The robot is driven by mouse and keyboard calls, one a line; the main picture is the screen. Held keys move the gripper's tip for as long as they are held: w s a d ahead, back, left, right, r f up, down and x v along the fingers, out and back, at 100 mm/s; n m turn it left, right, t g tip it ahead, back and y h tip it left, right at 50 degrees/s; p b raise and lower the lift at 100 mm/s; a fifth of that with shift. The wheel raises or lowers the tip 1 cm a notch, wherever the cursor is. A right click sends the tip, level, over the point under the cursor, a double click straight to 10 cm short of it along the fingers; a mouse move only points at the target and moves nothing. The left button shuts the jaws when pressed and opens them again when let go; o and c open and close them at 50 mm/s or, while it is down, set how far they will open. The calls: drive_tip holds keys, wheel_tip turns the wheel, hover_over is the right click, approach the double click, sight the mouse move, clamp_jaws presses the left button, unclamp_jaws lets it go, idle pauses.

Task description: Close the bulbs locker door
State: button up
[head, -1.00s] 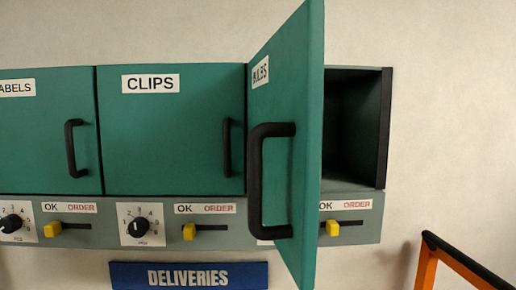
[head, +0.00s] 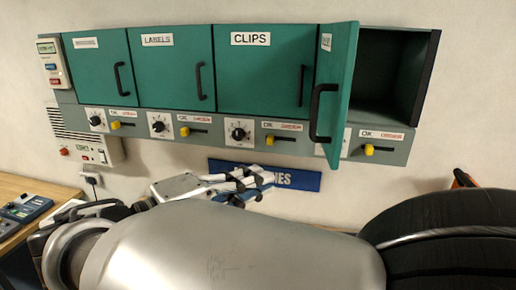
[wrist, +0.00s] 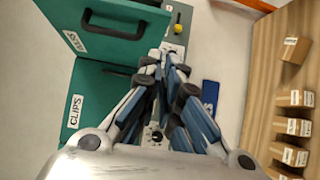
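The bulbs locker door (head: 345,80) is a green panel that stands swung out from its dark open compartment (head: 392,68) at the right end of the locker row. Its black handle (head: 321,112) faces left. In the wrist view, the door (wrist: 112,14) and its handle (wrist: 88,47) are at the upper left. My gripper (head: 262,178) is below the lockers, in front of the blue deliveries sign and lower left of the door. In the wrist view, my gripper (wrist: 166,68) has a gap between its fingers, with nothing held, apart from the door and handle.
Closed locker doors, including clips (head: 262,75) and labels (head: 170,70), are to the left. A strip with dials and yellow sliders (head: 250,127) runs beneath. A wooden surface with several boxes (wrist: 295,97) is at the right of the wrist view. A bench (head: 35,195) is at lower left.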

drive_tip(key=shift+s+a+r+t, duration=0.1)
drive_tip(key=shift+a+r+t, duration=0.25)
drive_tip(key=shift+a, duration=0.25)
clamp_jaws()
approach(328, 150)
drive_tip(key=w+d, duration=0.2)
drive_tip(key=w, duration=0.1)
drive_tip(key=shift+s+d, duration=0.2)
drive_tip(key=shift+d, duration=0.5)
drive_tip(key=shift+w, duration=0.1)
